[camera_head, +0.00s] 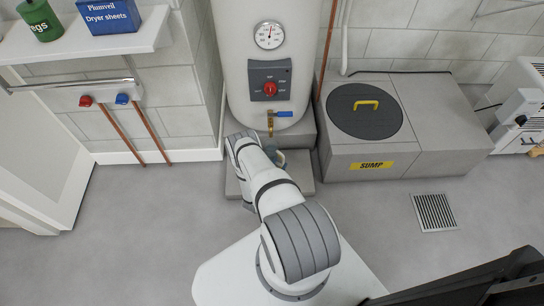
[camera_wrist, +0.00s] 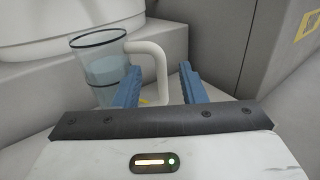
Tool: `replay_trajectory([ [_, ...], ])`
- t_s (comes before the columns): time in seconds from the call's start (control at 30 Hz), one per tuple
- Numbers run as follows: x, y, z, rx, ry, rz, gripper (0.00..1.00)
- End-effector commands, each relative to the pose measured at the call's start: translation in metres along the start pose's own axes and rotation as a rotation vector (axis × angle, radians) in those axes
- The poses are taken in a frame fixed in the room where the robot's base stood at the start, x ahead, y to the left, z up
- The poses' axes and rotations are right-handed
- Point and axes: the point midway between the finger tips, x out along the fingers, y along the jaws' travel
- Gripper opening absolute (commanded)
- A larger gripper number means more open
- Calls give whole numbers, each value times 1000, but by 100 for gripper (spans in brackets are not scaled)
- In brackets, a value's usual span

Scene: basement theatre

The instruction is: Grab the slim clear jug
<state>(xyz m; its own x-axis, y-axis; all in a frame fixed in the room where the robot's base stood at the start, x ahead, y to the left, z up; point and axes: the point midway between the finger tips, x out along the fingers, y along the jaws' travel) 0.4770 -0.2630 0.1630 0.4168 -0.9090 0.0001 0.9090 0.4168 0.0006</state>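The slim clear jug (camera_wrist: 104,72) stands upright at the upper left of the wrist view. It has a dark rim, a pale bluish look inside and a thick cream handle (camera_wrist: 161,72) on its right side. My gripper (camera_wrist: 159,67) is open, with its two blue fingers apart. In the wrist view the handle lies between the fingers, and the left finger overlaps the jug's lower right side. I cannot tell whether either finger touches it. In the head view my arm hides most of the jug and the gripper, near the step below the tank's tap.
A white tank (camera_head: 268,80) with a brass, blue-handled tap (camera_head: 284,114) rises behind the grey step (camera_head: 302,172). The grey sump box (camera_head: 345,160) stands close on the right. A shelf (camera_head: 90,42) and copper pipes are on the left. A floor grate (camera_head: 434,212) lies right.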

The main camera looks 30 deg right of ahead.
Motion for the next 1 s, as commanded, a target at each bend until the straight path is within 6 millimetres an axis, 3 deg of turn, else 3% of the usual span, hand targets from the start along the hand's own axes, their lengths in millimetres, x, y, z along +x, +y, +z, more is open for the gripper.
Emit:
replay_trajectory([
  [0.43, 58, -1, -11, 1, 0, -2, 37],
  [0.73, 64, 0, -10, -1, 0, 2, 37],
  [1.0, 63, 0, -10, -1, 0, 2, 16],
])
